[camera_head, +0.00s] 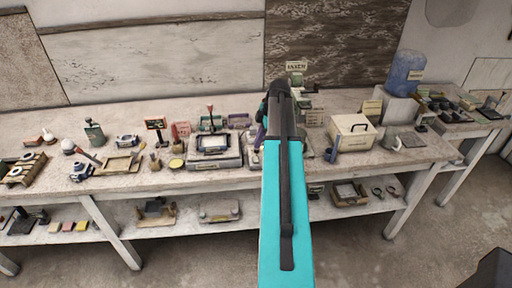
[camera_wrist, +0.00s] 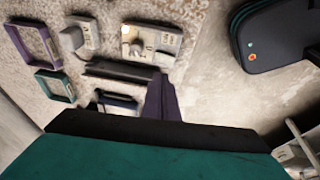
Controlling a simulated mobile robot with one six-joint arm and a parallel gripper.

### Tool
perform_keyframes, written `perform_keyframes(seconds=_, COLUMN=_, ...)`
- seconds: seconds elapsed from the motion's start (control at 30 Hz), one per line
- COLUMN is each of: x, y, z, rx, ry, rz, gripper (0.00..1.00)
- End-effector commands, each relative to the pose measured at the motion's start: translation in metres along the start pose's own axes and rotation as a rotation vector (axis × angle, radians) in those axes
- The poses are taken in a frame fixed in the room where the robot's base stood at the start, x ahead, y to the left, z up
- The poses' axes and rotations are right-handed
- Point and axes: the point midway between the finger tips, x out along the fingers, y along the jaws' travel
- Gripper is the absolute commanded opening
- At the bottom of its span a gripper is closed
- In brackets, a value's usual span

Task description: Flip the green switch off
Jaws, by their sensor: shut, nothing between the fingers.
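A small green-framed piece (camera_wrist: 54,86) lies at the left of the wrist view, below a purple frame (camera_wrist: 36,44). It may be the green switch, but I cannot tell its lever or position. In the head view a green upright piece (camera_head: 210,123) stands behind a grey boxed device; I cannot tell whether it is the same thing. My gripper (camera_head: 279,92) is at the far end of my teal arm, above the back of the bench. It is shut and empty. My arm hides the bench directly beneath it.
The long bench (camera_head: 370,172) is crowded with small tools and devices. A cream box (camera_head: 351,138) and a blue water bottle (camera_head: 407,72) stand right of my arm. In the wrist view, a beige panel with knobs (camera_wrist: 151,43) and a dark rounded object (camera_wrist: 275,38) show.

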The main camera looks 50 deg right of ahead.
Motion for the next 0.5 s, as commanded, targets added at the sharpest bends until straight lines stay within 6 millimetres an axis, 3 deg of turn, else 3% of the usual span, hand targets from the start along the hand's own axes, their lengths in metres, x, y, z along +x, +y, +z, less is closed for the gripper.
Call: perform_keyframes(seconds=0.5, x=-0.056, y=-0.003, z=0.000, rx=-0.002, ry=0.000, rz=0.001, gripper=0.00)
